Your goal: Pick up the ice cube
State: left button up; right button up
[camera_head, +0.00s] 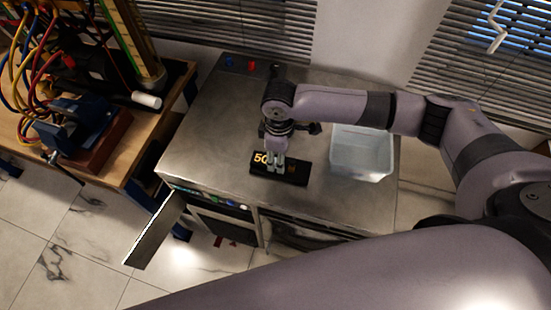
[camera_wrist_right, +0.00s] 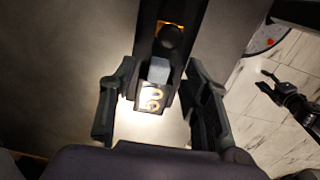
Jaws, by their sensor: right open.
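The same black plate (camera_head: 296,173) lies on the metal cabinet top in the head view. My right gripper (camera_head: 275,162) points down over the plate and hides much of its middle; the cube is not clear there. In the right wrist view my right gripper (camera_wrist_right: 160,110) is open, one finger on each side of the plate, with the cube between and slightly beyond them.
A translucent white bin (camera_head: 362,152) stands right of the plate on the metal cabinet (camera_head: 215,130). An open door (camera_head: 155,232) sticks out at the front left. A wooden bench (camera_head: 150,140) with cables and a blue vise (camera_head: 75,128) is at the left.

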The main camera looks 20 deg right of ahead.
notch_tip(320, 180, down, 2)
jog(key=c, duration=0.9)
jog(key=shift+r, duration=0.1)
jog(key=shift+c, duration=0.2)
